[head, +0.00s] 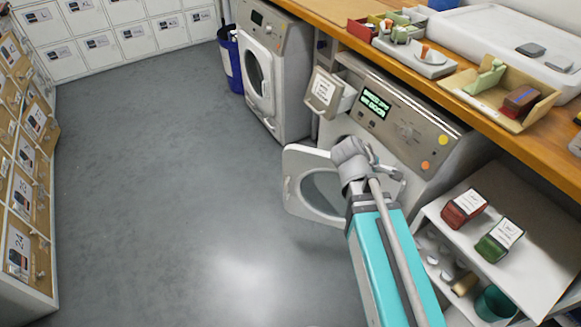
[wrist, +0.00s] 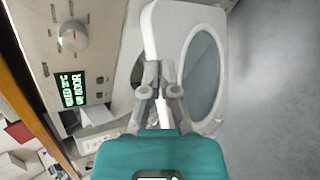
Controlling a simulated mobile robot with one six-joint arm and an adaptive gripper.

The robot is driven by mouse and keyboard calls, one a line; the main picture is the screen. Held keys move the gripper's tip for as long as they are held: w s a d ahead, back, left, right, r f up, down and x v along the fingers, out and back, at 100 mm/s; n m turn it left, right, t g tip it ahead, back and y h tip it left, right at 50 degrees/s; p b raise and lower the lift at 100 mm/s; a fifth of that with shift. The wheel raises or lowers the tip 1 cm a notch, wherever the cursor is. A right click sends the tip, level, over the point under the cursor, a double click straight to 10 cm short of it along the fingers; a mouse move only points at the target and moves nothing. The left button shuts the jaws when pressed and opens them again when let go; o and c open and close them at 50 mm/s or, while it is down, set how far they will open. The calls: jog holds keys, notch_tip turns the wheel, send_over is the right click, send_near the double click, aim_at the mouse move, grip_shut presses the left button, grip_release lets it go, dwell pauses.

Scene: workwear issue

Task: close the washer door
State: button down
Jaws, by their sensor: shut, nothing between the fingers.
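The washer (head: 405,125) stands under the wooden counter, with a lit green display on its panel. Its white door (head: 298,200), with a round glass, stands open, swung out to the left of the opening. The door also shows in the wrist view (wrist: 205,45), edge towards me, with the dark opening left of it. My gripper (head: 355,150) is shut and empty between the open door and the washer front. In the wrist view its fingers (wrist: 161,75) overlap the door's near edge; I cannot tell whether they touch it. My gripper hides part of the door and opening.
A labelled drawer (head: 326,92) sticks out at the washer's upper left. A second machine (head: 268,65) with its door shut and a blue bin (head: 231,60) stand further back. A white shelf unit (head: 530,235) is at right. The grey floor at left is clear.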

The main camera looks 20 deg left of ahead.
aim_at(291, 151)
jog(key=s+a+f+n+t+y+b, duration=0.1)
jog(key=a+f+n+t+y+b, duration=0.1)
jog(key=a+n+b, duration=0.5)
jog(key=s+a+f+n+t+y+b, duration=0.2)
jog(key=a+f+n+t+b, duration=0.3)
jog(key=a+b, duration=0.4)
jog(key=s+a+f+n+t+y+b, duration=0.1)
jog(key=a+f+n+t+b, duration=0.3)
jog(key=a+n+b, duration=0.5)
jog(key=s+a+f, duration=0.1)
jog(key=a+f, duration=0.1)
jog(key=a, duration=0.3)
jog(key=shift+y, duration=0.4)
jog(key=shift+w, duration=0.1)
jog(key=w, duration=1.2)
jog(key=shift+w, duration=0.9)
